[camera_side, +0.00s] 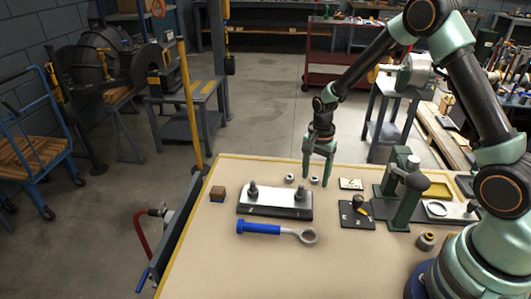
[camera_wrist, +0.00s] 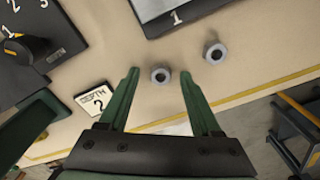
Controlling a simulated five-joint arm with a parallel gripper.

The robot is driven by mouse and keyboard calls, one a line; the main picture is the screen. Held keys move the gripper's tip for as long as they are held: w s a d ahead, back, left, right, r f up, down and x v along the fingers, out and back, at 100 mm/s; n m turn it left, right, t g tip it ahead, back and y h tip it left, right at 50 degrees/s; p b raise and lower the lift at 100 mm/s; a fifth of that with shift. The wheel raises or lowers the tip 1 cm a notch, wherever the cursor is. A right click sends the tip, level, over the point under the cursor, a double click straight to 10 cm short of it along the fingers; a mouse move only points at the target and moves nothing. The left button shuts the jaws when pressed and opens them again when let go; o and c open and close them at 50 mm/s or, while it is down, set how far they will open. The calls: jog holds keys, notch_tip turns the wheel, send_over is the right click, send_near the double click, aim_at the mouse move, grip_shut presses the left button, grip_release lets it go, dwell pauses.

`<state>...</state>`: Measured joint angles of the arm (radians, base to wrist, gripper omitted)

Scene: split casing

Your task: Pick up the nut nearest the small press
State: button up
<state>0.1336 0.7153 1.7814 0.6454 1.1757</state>
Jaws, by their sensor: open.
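Two small grey metal nuts lie on the tan bench top. The nut nearer the small press (camera_side: 314,180) shows between my finger tips in the side view; in the wrist view this nut (camera_wrist: 161,75) also sits between them. The other nut (camera_side: 290,178) is to its left, and in the wrist view it (camera_wrist: 214,53) lies to the right, outside the fingers. My gripper (camera_side: 317,179), pointing down, is open and empty; in the wrist view its green fingers (camera_wrist: 160,77) are spread. I cannot tell its exact height. The green small press (camera_side: 402,188) stands to the right.
A dark plate with two bolts (camera_side: 275,199) lies in front of the nuts, and a blue-handled eye tool (camera_side: 260,227) lies before it. A small card (camera_side: 351,184) and a black numbered plate with a knob (camera_side: 357,213) lie between nuts and press. The bench's back edge is close behind.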

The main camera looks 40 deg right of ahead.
grip_shut()
jog(key=shift+r, duration=0.1)
